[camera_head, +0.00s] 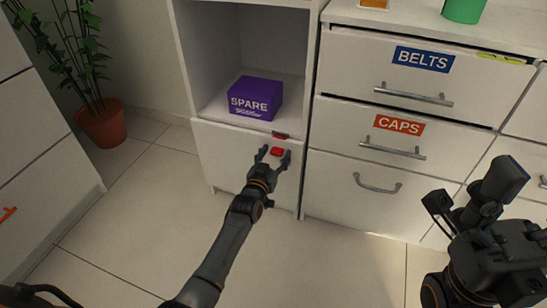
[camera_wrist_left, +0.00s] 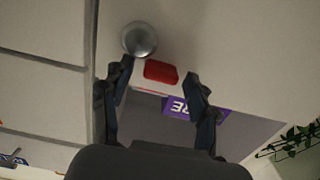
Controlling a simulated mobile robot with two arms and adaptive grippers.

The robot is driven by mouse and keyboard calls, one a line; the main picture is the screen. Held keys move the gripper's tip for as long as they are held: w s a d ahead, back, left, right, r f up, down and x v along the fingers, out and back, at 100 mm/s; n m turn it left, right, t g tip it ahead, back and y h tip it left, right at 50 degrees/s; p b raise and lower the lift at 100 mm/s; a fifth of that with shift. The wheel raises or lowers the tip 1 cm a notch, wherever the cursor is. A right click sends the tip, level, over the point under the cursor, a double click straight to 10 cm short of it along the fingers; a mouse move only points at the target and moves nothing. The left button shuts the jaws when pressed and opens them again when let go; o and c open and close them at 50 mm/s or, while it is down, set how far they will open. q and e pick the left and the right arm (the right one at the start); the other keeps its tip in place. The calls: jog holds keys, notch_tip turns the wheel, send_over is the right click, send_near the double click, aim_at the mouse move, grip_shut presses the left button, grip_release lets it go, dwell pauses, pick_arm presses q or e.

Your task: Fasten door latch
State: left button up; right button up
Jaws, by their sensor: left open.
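A small red latch piece (camera_head: 277,151) is on the white lower door (camera_head: 228,150), just below the open compartment. A thin red strip (camera_head: 281,135) shows above it at the door's top edge. My left gripper (camera_head: 275,154) is open at the door, with one fingertip on either side of the red piece. The left wrist view shows the red piece (camera_wrist_left: 161,71) between the fingertips; I cannot tell whether they touch it. A round metal knob (camera_wrist_left: 139,39) is beside it there. My right gripper (camera_head: 490,195) is at the right; its finger opening is unclear.
A purple SPARE box (camera_head: 255,98) stands in the open compartment. White drawers labelled BELTS (camera_head: 422,59) and CAPS (camera_head: 399,125), with metal handles, are to the right. A potted plant (camera_head: 101,123) stands at the back left. The floor (camera_head: 120,225) left of my left arm is clear.

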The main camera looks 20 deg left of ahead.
pick_arm(q)
jog(key=s, duration=1.2)
jog(key=shift+a+r, duration=0.2)
jog(key=shift+r, duration=0.05)
